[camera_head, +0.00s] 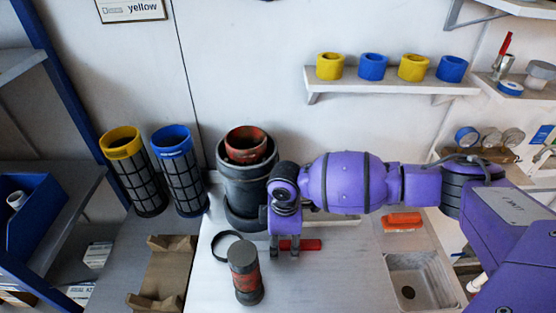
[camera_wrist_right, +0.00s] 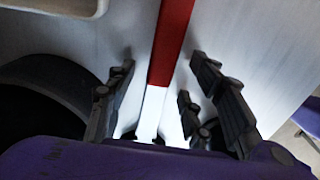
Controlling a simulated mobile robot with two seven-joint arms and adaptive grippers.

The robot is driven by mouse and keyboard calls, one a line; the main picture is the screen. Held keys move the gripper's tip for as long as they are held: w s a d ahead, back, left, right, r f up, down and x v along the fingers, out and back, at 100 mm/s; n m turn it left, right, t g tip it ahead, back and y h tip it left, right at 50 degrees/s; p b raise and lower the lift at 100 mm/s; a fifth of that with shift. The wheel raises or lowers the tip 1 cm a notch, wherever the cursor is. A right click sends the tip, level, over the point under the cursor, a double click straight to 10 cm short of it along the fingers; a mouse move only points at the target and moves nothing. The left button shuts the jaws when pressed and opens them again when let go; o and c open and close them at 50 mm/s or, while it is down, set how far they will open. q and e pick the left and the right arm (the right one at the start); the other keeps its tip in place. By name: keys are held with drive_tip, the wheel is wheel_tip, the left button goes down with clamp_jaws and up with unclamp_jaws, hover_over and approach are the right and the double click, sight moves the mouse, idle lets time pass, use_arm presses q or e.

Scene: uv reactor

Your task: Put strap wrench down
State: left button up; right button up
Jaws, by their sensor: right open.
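The strap wrench's red handle (camera_head: 300,245) lies on or just above the white worktop, below my right gripper (camera_head: 285,250). In the right wrist view the red bar (camera_wrist_right: 172,45) runs between the spread fingers of this gripper (camera_wrist_right: 160,85), with visible gaps on both sides. The right gripper is open around the handle and not clamped on it. A black loop (camera_head: 213,247) lies to the left on the worktop; I cannot tell whether it joins the handle. My left gripper is not in view.
A dark reactor housing (camera_head: 238,200) with a red ring inside stands just behind the gripper. A dark canister with a red band (camera_head: 246,283) stands in front left. An orange-red object (camera_head: 402,221) and a sink (camera_head: 418,270) are to the right. The worktop's front middle is clear.

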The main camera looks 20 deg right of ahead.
drive_tip(key=shift+c, duration=0.5)
clamp_jaws()
drive_tip(key=shift+r, duration=0.1)
drive_tip(key=shift+w+r, duration=0.1)
